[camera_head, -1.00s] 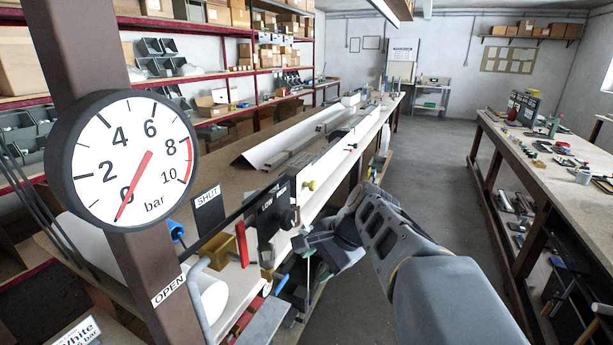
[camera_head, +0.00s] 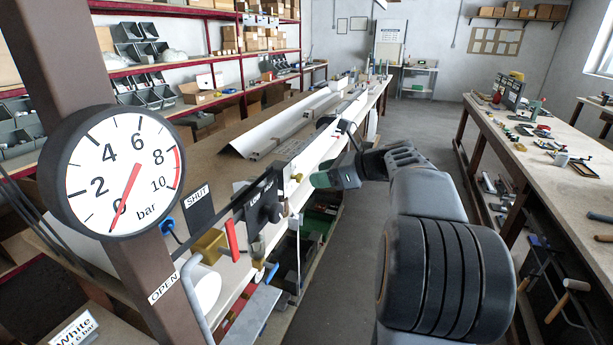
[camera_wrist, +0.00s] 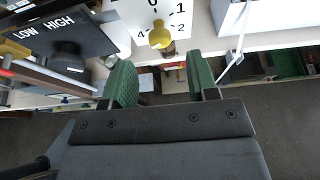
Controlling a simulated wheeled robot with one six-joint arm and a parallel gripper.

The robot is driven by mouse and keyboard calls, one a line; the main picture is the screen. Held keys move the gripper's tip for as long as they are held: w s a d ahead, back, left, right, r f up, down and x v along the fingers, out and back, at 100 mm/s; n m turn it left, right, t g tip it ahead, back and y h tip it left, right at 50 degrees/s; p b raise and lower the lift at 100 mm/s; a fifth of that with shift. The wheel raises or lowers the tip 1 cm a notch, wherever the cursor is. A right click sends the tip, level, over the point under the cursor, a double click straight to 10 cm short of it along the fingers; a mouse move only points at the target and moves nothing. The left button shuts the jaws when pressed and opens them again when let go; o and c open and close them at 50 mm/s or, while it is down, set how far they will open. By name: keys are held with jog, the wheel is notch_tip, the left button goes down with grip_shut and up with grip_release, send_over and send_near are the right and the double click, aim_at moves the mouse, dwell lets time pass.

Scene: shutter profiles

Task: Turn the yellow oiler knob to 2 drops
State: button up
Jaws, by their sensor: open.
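The yellow oiler knob (camera_wrist: 160,37) sits on a white dial plate (camera_wrist: 143,14) in the wrist view. The figures 0, 1, 2 and 4 show around it, with 0 at the top. A narrow part of the knob seems to point up toward 0. My gripper (camera_wrist: 161,66) is open and empty, its two green fingers either side of the knob's line but short of it. In the head view, my gripper (camera_head: 322,178) is just right of the small yellow knob (camera_head: 297,178) at the bench edge, with a gap between.
A black LOW/HIGH plate (camera_wrist: 55,38) with a dark knob stands left of the dial. A red lever (camera_head: 232,240) and brass valve (camera_head: 210,243) are nearer on the bench. A pressure gauge (camera_head: 100,170) reads about 0. The aisle on the right is clear.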

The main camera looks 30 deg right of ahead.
aim_at(302, 178)
jog(key=shift+x, duration=2.5)
jog(key=shift+c, duration=0.5)
jog(key=c, duration=0.8)
jog(key=shift+f, duration=0.1)
